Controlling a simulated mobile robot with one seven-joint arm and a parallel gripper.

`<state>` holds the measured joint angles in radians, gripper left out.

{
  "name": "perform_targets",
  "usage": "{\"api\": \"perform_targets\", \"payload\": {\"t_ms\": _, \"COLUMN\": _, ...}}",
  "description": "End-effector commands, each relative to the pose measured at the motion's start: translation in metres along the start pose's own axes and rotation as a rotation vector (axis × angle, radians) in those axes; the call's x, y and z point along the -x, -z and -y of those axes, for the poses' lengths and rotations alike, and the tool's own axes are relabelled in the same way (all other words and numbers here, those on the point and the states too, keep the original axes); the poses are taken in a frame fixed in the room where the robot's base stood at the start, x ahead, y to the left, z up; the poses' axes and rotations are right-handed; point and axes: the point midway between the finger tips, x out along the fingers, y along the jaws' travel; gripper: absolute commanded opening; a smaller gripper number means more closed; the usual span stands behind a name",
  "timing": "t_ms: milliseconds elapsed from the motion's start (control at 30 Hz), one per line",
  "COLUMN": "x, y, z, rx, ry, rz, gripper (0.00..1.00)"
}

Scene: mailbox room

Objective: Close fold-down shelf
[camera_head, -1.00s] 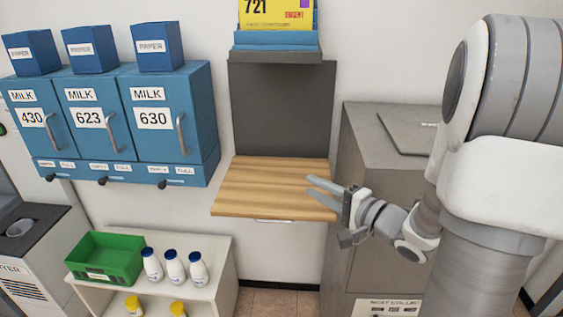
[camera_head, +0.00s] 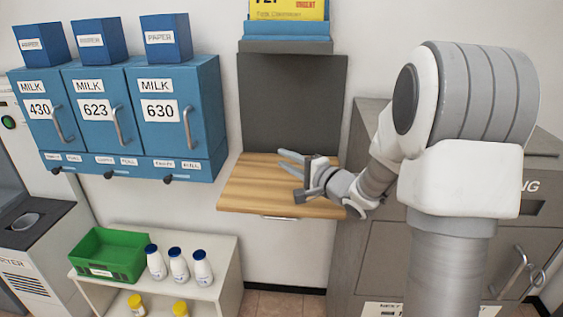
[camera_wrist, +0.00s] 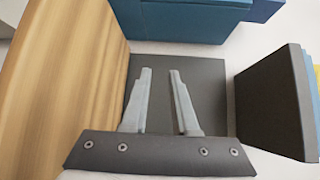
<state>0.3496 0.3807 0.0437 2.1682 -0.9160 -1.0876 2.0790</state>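The fold-down shelf (camera_head: 248,190) is a wooden board standing out level from a dark grey wall panel (camera_head: 290,105); it is down. A small metal handle (camera_head: 280,217) shows under its front edge. My gripper (camera_head: 291,160) is over the right part of the shelf in the head view, its fingers pointing left. In the wrist view my gripper (camera_wrist: 160,100) has its two fingers apart with nothing between them. The wooden shelf (camera_wrist: 60,80) fills the left of that view, beside the fingers and apart from them. The grey panel (camera_wrist: 205,85) lies beyond the fingertips.
Blue milk boxes (camera_head: 125,125) hang left of the shelf. A grey ledge (camera_head: 285,47) with a blue tray juts out above the panel. Below left, a white stand (camera_head: 225,275) holds a green crate (camera_head: 108,257) and milk bottles (camera_head: 178,265). A grey cabinet (camera_head: 350,260) stands at right.

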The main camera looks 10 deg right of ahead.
Motion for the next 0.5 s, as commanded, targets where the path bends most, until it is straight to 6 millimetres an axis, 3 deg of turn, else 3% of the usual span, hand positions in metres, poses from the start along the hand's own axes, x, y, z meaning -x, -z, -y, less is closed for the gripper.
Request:
{"api": "perform_targets", "payload": {"t_ms": 200, "x": -0.021, "y": 0.000, "z": 0.000, "rx": 0.001, "ry": 0.000, "rz": 0.000, "gripper": 0.27}}
{"api": "perform_targets", "payload": {"t_ms": 500, "x": -0.023, "y": 0.000, "z": 0.001, "rx": 0.001, "ry": 0.000, "rz": 0.000, "gripper": 0.27}}
